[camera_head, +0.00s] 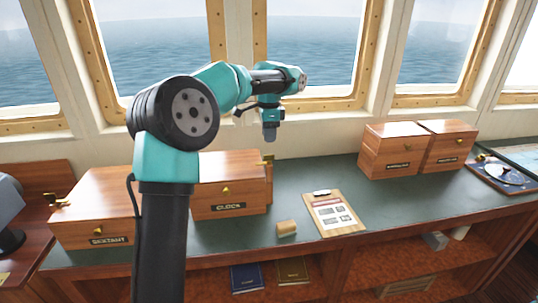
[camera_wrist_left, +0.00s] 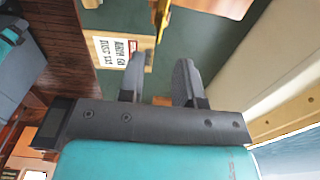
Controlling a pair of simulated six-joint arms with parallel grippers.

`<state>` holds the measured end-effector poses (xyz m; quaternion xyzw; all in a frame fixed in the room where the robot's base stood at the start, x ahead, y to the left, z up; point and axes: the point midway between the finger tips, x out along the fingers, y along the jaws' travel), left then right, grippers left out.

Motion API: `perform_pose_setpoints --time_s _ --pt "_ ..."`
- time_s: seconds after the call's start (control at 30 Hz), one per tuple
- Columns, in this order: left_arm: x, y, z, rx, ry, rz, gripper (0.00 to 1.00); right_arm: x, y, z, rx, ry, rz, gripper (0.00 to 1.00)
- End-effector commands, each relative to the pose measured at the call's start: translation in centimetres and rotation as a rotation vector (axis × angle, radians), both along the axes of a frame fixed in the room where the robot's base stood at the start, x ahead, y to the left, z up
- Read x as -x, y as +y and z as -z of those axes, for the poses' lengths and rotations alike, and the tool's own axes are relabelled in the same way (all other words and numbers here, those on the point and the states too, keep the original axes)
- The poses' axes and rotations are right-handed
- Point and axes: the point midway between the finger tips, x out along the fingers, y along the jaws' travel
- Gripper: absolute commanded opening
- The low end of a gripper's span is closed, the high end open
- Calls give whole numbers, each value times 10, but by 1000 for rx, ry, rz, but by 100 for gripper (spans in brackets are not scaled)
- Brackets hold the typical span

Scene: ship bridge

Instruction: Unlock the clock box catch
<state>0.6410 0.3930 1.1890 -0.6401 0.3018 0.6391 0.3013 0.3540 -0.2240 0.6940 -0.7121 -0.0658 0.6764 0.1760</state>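The clock box (camera_head: 230,187) is a wooden box labelled CLOCK, with a brass knob on its front, standing on the green counter left of centre. Its brass catch (camera_head: 267,162) sticks out at the upper right side. In the left wrist view the brass catch (camera_wrist_left: 160,18) shows at the top, beyond the fingertips. My left gripper (camera_head: 270,138) points down just above the catch in the head view, apart from it. In the wrist view its two fingers (camera_wrist_left: 158,75) are spread with nothing between them. My arm hides part of the box's left side. My right gripper is not in view.
A sextant box (camera_head: 95,215) stands to the left, partly behind my arm. Two more wooden boxes (camera_head: 390,152) stand further right. The counter (camera_head: 320,168) behind the clipboard is clear.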

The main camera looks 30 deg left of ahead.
Motion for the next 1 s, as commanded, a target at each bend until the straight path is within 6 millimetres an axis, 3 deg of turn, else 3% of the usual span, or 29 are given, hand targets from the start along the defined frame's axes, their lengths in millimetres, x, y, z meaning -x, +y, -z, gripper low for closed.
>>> perform_pose_setpoints --time_s 0.2,0.43,0.87,1.0 --pt "0 0 39 0 3 0 32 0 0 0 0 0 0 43" --pt "0 0 70 0 1 0 32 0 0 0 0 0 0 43" --pt "0 0 79 0 -1 0 32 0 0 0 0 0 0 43" --pt "0 0 79 1 -1 0 18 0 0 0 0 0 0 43"
